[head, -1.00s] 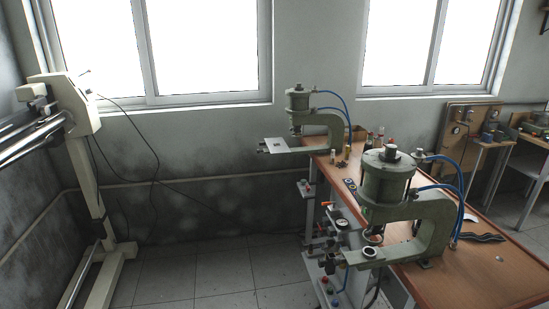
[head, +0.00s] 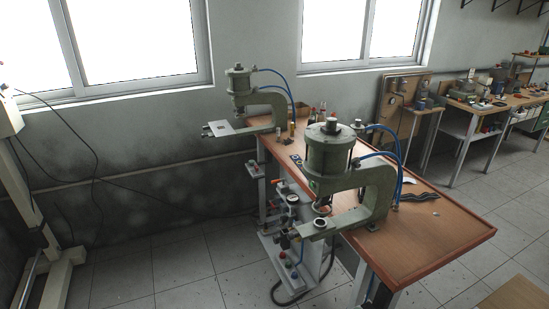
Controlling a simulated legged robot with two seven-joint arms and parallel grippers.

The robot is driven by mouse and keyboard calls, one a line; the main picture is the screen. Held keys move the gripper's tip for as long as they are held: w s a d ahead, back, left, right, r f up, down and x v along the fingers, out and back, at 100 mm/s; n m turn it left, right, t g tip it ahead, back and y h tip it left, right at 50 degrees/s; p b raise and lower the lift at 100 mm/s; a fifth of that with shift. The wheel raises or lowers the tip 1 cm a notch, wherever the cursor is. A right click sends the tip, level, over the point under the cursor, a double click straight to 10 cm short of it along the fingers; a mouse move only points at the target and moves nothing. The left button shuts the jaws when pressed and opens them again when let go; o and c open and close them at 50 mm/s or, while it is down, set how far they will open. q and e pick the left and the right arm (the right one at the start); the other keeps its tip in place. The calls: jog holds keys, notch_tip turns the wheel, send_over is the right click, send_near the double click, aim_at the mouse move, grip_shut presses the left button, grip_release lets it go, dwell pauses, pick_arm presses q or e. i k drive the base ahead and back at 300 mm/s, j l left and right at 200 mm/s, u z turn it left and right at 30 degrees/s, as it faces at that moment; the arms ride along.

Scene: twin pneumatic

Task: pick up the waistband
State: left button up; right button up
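A dark, wavy strip of cloth, which looks like the waistband (head: 412,197), lies on the brown wooden table (head: 425,245) in the head view. It lies right of the nearer green press (head: 328,155), close to that press's blue hoses. A small pale piece lies beside it, too small to make out. Neither of my grippers is in view.
A second green press (head: 239,88) stands at the table's far end with a pale plate (head: 232,127). Valves and hoses hang under the table's left side. A cluttered workbench (head: 480,108) stands at the back right. The floor (head: 180,270) in front is clear.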

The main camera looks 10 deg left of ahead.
aim_at(296, 159)
jog(key=i+j+u, duration=0.4)
jog(key=i, duration=0.15)
jog(key=i+u, duration=0.4)
jog(key=i, duration=0.15)
jog(key=i+j+z, duration=0.15)
jog(key=i+z, duration=0.3)
jog(key=i+j+z, duration=0.45)
jog(key=i+l, duration=0.05)
jog(key=l, duration=0.05)
